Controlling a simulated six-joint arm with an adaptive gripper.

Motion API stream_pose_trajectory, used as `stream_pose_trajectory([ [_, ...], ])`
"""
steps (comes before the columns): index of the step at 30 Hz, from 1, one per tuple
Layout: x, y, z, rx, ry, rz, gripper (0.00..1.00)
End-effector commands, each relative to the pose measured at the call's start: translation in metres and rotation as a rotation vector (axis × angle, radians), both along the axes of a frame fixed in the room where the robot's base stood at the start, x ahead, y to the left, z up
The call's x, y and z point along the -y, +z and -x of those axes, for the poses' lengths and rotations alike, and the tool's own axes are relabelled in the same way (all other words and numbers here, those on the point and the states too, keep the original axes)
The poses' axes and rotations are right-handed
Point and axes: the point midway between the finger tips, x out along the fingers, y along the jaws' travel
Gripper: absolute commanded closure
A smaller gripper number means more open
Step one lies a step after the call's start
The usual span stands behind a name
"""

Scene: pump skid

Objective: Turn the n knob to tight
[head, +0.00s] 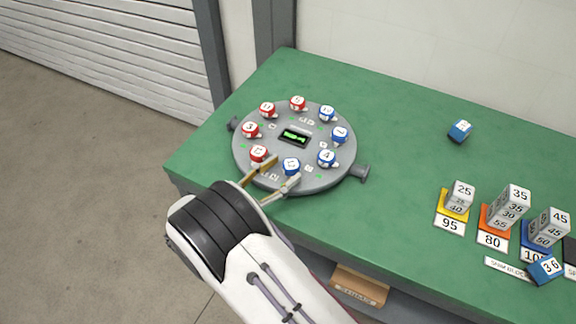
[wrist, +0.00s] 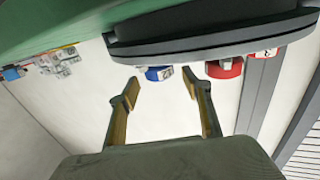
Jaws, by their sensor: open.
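A round grey flange (head: 243,165) lies on the green table with a ring of red and blue knobs on it and a small dark display with green marks (head: 294,138) at its centre. The knob tops carry characters too small to read surely, so I cannot tell which is the n knob. My gripper (head: 285,170) is open at the near edge of the flange. A blue knob (head: 291,166) sits between its fingertips; contact is not clear. In the wrist view this blue knob (wrist: 157,73) shows just beyond the open fingertips (wrist: 160,80). A red knob (head: 259,153) is close on the left.
Other red knobs (head: 251,129) and blue knobs (head: 326,157) stand close around the ring. A grey stub (head: 362,172) juts from the flange's right side. Numbered blocks (head: 512,205) on coloured cards and a loose blue block (head: 460,130) are at the right. The table between is clear.

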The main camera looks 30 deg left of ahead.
Motion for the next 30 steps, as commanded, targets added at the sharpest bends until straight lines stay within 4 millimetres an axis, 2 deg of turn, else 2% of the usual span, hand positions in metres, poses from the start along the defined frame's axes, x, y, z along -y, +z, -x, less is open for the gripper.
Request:
stream_pose_trajectory([
  [9, -0.016, -0.001, 0.047, 0.000, 0.002, 0.000, 0.51],
  [15, -0.023, 0.000, 0.067, 0.000, 0.000, 0.000, 0.51],
  [21, -0.026, 0.000, 0.076, 0.000, 0.000, 0.001, 0.51],
  [30, -0.026, 0.000, 0.077, 0.000, -0.001, 0.001, 0.51],
])
